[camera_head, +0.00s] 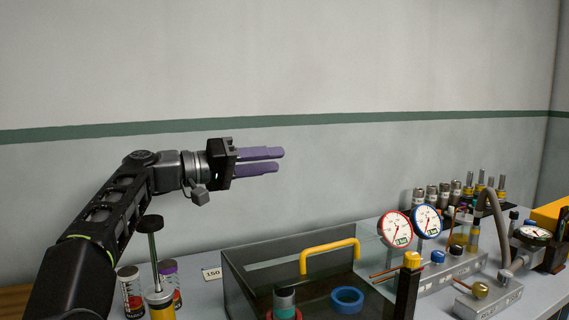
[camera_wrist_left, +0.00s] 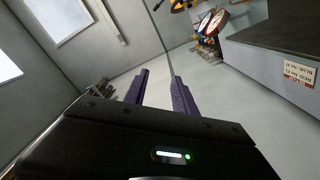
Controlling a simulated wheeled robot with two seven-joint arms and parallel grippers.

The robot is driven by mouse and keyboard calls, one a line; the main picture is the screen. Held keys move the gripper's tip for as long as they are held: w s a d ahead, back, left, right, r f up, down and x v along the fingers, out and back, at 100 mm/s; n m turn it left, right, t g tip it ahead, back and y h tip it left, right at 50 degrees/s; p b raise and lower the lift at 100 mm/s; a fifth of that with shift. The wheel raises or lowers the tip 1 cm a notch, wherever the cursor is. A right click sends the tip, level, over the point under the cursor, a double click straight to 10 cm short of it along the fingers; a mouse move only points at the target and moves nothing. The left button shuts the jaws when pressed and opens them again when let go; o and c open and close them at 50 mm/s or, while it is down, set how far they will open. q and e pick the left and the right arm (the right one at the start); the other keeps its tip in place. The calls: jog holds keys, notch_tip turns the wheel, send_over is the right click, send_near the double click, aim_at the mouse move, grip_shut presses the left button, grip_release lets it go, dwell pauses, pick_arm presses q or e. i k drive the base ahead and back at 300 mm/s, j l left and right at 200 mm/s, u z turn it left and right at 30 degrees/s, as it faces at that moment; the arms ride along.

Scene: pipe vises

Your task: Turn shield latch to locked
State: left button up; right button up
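A clear shield box with dark edges (camera_head: 237,285) stands on the bench, with a yellow bar handle (camera_head: 329,247) on top. A black post with a yellow top (camera_head: 411,262) stands at the shield's right side; I cannot tell if it is the latch or how it is set. My left gripper (camera_head: 279,161) is above and behind the shield, pointing right, clear of everything. Its purple fingers are apart and empty, also in the left wrist view (camera_wrist_left: 160,75). My right gripper is out of view.
Inside the shield are a blue ring (camera_head: 347,298) and a grey-topped cylinder (camera_head: 285,300). Red (camera_head: 396,230) and blue (camera_head: 427,221) gauges stand right of it. Cans (camera_head: 131,292) and a plunger-like tool (camera_head: 152,245) stand left, near my arm. The air above is free.

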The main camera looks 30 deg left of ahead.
aim_at(411, 261)
jog(key=k+l, duration=1.2)
jog(key=l, duration=0.15)
